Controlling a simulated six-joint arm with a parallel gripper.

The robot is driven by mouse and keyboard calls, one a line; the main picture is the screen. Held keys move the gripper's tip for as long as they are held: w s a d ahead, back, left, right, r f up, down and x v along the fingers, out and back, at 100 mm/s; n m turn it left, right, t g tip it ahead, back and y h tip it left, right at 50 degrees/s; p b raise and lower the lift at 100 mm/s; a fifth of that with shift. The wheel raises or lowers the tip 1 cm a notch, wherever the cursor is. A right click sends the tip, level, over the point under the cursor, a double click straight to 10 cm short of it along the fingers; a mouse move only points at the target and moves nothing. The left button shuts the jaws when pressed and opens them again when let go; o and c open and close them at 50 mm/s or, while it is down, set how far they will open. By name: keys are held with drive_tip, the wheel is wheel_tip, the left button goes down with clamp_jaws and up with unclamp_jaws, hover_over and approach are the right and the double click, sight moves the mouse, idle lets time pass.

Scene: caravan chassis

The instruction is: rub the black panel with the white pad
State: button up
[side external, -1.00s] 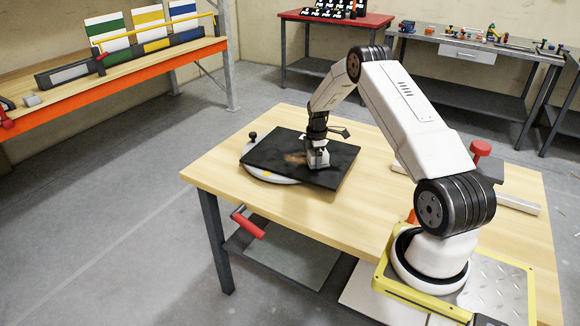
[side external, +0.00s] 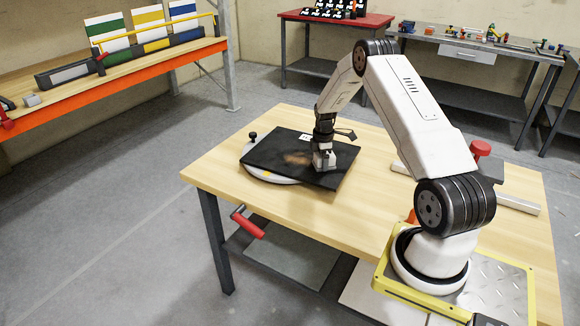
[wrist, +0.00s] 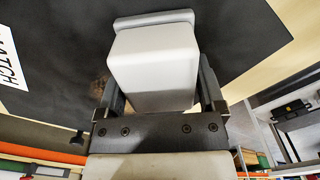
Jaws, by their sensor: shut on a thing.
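The black panel (side external: 272,151) lies on a round white base on the wooden table. It has a brownish smudge (side external: 296,158) near its middle and a white label (side external: 305,136) at its back edge. In the wrist view the panel (wrist: 228,28) fills the upper part, and part of its white label (wrist: 12,62) shows at left. My gripper (side external: 324,150) is over the right part of the panel, shut on the white pad (side external: 325,161). The pad (wrist: 152,65) sits between both fingers in the wrist view. It appears to touch the panel, right of the smudge.
A black knob (side external: 252,137) stands at the panel's left corner. A red-handled clamp (side external: 248,222) hangs at the table's front edge. A metal bar (side external: 515,204) and a red knob (side external: 480,149) are at the right. The table's left part is clear.

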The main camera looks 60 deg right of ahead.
sight(290, 158)
drive_tip(key=shift+w+a+f, duration=0.1)
drive_tip(key=shift+a+f, duration=0.05)
drive_tip(key=shift+f, duration=0.05)
drive_tip(key=shift+w+a, duration=0.1)
drive_tip(key=shift+w, duration=1.75)
drive_tip(key=shift+w, duration=0.15)
drive_tip(key=shift+w+a+r, duration=0.1)
drive_tip(key=shift+w+r, duration=0.05)
drive_tip(key=shift+w, duration=0.8)
drive_tip(key=shift+w+r, duration=0.1)
drive_tip(key=shift+w, duration=0.85)
drive_tip(key=shift+w, duration=0.15)
drive_tip(key=shift+w+a+f, duration=0.1)
drive_tip(key=shift+w+f, duration=0.05)
drive_tip(key=shift+w, duration=1.65)
